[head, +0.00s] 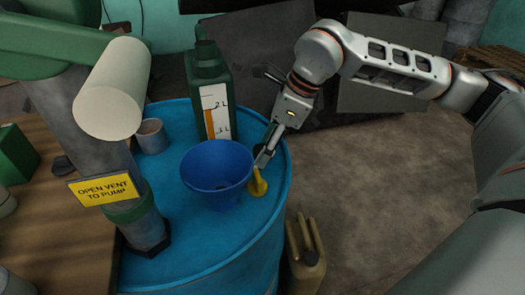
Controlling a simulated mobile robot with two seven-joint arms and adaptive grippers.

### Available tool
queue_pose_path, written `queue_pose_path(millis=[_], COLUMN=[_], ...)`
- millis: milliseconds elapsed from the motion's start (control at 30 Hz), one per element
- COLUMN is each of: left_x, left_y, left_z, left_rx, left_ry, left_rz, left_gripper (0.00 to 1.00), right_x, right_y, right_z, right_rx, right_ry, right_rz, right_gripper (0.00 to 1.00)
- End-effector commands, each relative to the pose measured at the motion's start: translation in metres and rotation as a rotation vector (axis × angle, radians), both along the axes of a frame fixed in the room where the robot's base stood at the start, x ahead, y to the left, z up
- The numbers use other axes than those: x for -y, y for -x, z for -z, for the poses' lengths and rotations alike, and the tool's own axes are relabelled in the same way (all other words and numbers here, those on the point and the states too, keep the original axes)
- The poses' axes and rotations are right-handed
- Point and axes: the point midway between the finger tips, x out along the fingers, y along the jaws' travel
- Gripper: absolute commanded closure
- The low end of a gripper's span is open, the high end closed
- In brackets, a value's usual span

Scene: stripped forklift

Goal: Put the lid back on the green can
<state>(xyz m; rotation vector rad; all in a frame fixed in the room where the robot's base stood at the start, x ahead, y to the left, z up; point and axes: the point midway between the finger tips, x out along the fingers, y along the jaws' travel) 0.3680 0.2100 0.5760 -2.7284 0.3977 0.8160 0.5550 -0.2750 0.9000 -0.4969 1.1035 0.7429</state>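A dark green can (196,88) with a clear level strip stands upright at the back of the blue drum. A narrower dark green neck piece (207,58) is on its top; I cannot tell whether this is a lid. My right gripper (263,158) points down over the drum's right edge, right of the green can. Its fingertips are at a small yellow piece (258,184) on the drum top. I cannot tell whether they touch or hold it, nor whether it is the lid. My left gripper is not in view.
A blue funnel (217,166) stands on the blue drum (190,258) beside the yellow piece. A small grey cup (151,136) and a green-and-grey pump with a yellow sign (104,188) are further left. An olive jerrycan (305,262) stands on the floor. Floor at right is clear.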

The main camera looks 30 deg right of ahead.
Motion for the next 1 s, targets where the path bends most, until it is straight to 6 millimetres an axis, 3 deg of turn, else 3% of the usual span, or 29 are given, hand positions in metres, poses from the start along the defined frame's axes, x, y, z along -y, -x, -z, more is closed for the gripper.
queue_pose_path(millis=[100, 200, 667, 867, 1000], left_x=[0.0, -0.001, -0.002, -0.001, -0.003], left_y=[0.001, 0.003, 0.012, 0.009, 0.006], left_z=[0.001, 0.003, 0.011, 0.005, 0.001], left_rx=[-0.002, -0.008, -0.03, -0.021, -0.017], left_ry=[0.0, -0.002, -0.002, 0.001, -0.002], left_rz=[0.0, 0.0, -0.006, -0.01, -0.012], left_gripper=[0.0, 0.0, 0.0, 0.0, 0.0], right_x=[0.0, 0.0, 0.0, 0.0, 0.0], right_y=[0.0, 0.0, 0.0, -0.001, -0.001], right_z=[0.0, 0.0, -0.004, -0.023, -0.048], right_rx=[0.0, 0.0, 0.002, 0.006, 0.009], right_ry=[0.0, 0.0, 0.0, 0.0, -0.001], right_rz=[0.0, 0.0, -0.001, 0.0, 0.0], right_gripper=[0.47, 0.72, 0.73, 0.73, 0.73])
